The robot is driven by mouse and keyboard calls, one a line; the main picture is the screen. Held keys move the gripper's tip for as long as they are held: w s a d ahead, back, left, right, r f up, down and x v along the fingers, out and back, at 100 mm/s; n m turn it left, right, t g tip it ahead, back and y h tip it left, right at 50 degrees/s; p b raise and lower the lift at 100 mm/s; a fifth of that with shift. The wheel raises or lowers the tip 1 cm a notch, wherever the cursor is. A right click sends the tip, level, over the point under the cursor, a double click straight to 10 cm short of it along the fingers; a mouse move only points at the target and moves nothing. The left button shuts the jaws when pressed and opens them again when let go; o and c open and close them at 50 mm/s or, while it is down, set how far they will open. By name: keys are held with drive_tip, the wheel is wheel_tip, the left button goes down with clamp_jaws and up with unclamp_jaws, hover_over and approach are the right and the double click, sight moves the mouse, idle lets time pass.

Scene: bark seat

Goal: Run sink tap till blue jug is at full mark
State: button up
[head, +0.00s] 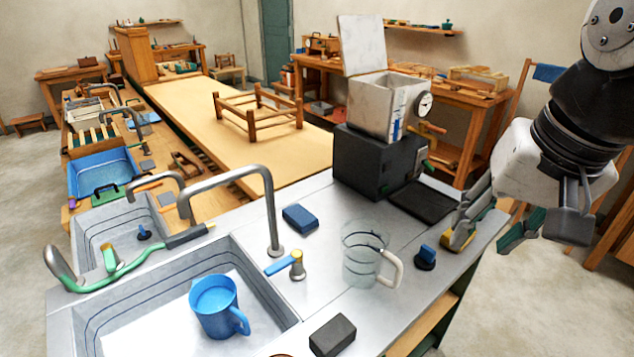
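The blue jug (213,308) stands upright in the near sink basin (262,290), its handle toward the lower right. A lighter blue surface shows inside its rim; I cannot tell whether it is water, and no full mark is readable. The sink tap (270,205) is a grey arched pipe whose spout end hangs above the basin, up and left of the jug. No water stream shows. A brass valve with a blue lever (281,265) stands beside the basin, the lever pointing left. My gripper (545,228) is raised at the far right, apart from all these, its fingers spread and empty.
A clear jug (362,262) stands on the counter, with a blue sponge (300,218), a dark block (332,334) and a blue-topped stopper (426,257) nearby. A black box (375,160) stands behind. A green-and-grey hose (130,265) crosses between the basins.

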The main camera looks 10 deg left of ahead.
drive_tip(key=w+a+m+g+p, duration=0.1)
drive_tip(key=w+a+m, duration=0.1)
drive_tip(key=w+a, duration=0.5)
drive_tip(key=m+g+h+p, duration=0.1)
drive_tip(key=m+g+p, duration=0.1)
drive_tip(key=m+p, duration=0.15)
hover_over(274, 266)
drive_tip(key=b, duration=0.1)
wheel_tip(274, 266, down, 13)
drive_tip(key=shift+m, duration=0.45)
wheel_tip(274, 266, down, 13)
drive_tip(key=shift+f+p, duration=0.15)
drive_tip(key=shift+p, duration=0.7)
clamp_jaws()
